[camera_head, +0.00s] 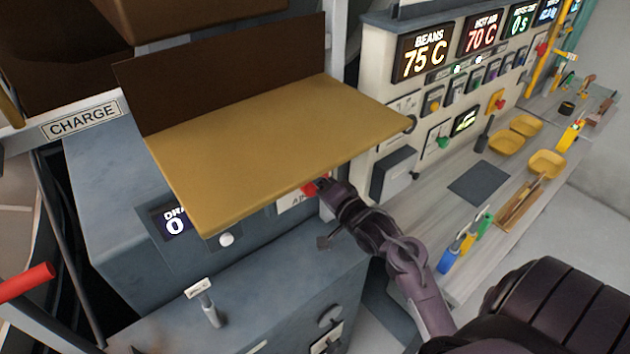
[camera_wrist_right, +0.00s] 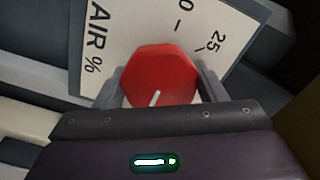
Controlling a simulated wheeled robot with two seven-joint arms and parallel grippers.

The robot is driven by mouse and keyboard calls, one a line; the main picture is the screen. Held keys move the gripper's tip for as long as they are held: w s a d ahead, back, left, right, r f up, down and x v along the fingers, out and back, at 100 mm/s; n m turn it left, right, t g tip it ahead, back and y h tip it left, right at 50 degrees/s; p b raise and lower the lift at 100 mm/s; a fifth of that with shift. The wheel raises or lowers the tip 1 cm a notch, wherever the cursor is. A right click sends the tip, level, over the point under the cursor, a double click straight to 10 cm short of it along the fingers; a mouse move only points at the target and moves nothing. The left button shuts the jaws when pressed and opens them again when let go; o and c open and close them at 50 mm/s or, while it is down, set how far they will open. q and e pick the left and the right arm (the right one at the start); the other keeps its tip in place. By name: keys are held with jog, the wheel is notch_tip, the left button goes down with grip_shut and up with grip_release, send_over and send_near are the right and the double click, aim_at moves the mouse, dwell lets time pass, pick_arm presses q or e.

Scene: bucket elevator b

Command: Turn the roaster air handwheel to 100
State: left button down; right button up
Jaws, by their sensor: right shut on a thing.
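The roaster air handwheel is a red knob (camera_wrist_right: 158,72) in front of a white dial plate (camera_wrist_right: 125,28) reading "AIR %" with marks 0 and 25 visible. A short white pointer line on the knob faces the lower side in the right wrist view. My right gripper (camera_wrist_right: 162,92) has a finger on each side of the knob and is shut on it. In the head view the knob (camera_head: 309,188) shows only partly, beneath the edge of a yellow shelf, with my right gripper (camera_head: 325,184) at it. The rest of the dial scale is hidden. My left gripper is not in view.
The yellow shelf (camera_head: 270,135) overhangs the knob closely. A grey cabinet (camera_head: 120,210) with a small display reading 0 stands left. A control panel (camera_head: 480,60) and a bench (camera_head: 455,215) with yellow trays and tools are on the right.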

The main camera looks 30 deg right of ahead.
jog(key=o, duration=1)
jog(key=s+b, duration=0.1)
jog(key=s, duration=0.1)
jog(key=s+b, duration=0.1)
jog(key=s, duration=0.2)
jog(key=s+b, duration=0.1)
jog(key=s, duration=0.1)
jog(key=shift+s+d, duration=0.3)
jog(key=shift+s, duration=0.1)
